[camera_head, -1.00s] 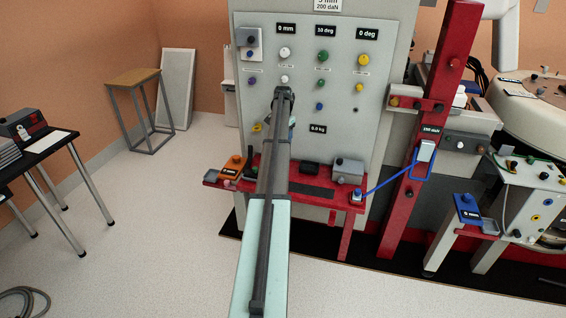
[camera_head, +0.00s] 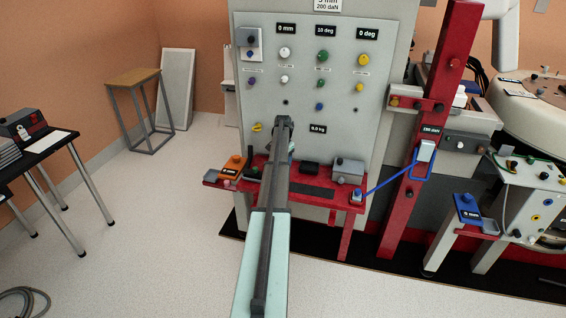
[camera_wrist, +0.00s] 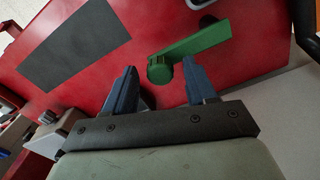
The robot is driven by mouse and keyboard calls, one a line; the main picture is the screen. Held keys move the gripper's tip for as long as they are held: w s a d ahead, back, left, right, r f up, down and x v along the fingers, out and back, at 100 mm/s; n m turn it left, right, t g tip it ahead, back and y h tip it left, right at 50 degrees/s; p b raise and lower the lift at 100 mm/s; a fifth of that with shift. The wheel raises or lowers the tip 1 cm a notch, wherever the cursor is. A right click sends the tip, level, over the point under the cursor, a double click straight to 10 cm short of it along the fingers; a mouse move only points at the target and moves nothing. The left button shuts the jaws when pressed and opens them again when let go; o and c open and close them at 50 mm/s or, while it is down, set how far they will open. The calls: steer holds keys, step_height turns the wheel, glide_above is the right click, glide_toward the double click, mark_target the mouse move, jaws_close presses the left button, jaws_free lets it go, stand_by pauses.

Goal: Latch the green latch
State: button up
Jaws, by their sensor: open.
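The green latch (camera_wrist: 198,44) shows in the wrist view on a red surface (camera_wrist: 75,88). It has a round knob at its left end and a flat bar that runs up to the right. My gripper (camera_wrist: 158,80) is open. Its two blue fingers stand apart, with the latch's knob in line with the gap, close to the right finger. I cannot tell whether the finger touches it.
A grey panel (camera_head: 300,100) with coloured knobs stands behind the bench. An orange box (camera_head: 232,168) and a grey box (camera_head: 348,170) sit on the bench. A blue handle (camera_head: 421,163) is on the red post to the right. A dark rectangle (camera_wrist: 75,45) lies on the red surface.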

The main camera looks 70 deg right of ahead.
steer(key=shift+f, duration=0.15)
jaws_close()
stand_by(0.5)
